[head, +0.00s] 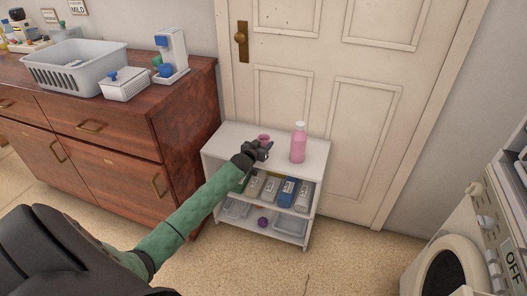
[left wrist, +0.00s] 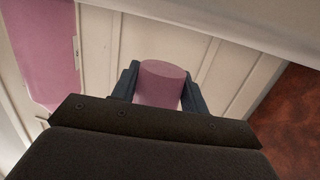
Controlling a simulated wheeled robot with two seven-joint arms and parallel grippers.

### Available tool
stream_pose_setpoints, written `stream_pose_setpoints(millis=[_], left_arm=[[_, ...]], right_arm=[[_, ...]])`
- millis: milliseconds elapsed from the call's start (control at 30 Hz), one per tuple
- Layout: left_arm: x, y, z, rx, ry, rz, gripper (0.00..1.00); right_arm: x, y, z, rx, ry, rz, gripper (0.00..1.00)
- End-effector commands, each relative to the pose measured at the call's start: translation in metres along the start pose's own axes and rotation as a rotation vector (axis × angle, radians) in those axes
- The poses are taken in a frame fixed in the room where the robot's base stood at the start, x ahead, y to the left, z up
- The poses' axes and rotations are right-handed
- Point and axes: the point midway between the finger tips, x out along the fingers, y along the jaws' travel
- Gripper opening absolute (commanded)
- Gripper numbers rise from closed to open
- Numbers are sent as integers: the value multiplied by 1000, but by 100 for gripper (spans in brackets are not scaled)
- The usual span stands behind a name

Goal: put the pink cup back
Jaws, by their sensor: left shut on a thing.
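The small pink cup (head: 264,138) is at my left gripper (head: 262,151), over the top of the white shelf unit (head: 237,129). In the left wrist view the cup (left wrist: 162,84) sits between the two dark fingers (left wrist: 160,92), which are shut on it. Whether the cup touches the shelf top is hidden by the gripper. A pink bottle (head: 298,143) with a pale cap stands upright on the shelf top, right of the cup. It also shows at the left edge of the left wrist view (left wrist: 48,55). My right gripper is not in view.
A brown dresser (head: 182,108) stands at the left with a grey basket (head: 75,70), a small white basket (head: 124,86) and a white dispenser (head: 172,55). Several boxes (head: 287,192) fill the shelf below. A door (head: 330,70) is behind; a washing machine (head: 470,235) is at right.

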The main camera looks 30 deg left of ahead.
Motion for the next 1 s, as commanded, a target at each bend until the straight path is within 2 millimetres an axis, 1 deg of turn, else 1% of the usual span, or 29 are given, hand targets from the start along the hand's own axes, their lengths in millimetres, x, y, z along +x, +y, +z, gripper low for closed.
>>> stream_pose_setpoints(millis=[167,300,400,533,800,833,900,933,1000], left_arm=[[2,-1,11,-1,-1,0,0],[5,0,30,-2,-2,0,0],[6,-1,39,-1,-1,0,0],[6,-1,40,0,1,0,0],[7,-1,44,0,0,0,0],[7,-1,43,0,0,0,48],[7,-1,43,0,0,0,62],[7,-1,43,0,0,0,66],[7,-1,43,0,0,0,66]], right_arm=[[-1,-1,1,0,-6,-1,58],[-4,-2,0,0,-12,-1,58],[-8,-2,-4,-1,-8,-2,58],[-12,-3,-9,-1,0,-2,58],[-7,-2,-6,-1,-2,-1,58],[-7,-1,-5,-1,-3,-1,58],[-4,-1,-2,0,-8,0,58],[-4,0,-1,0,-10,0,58],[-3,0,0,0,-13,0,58]])
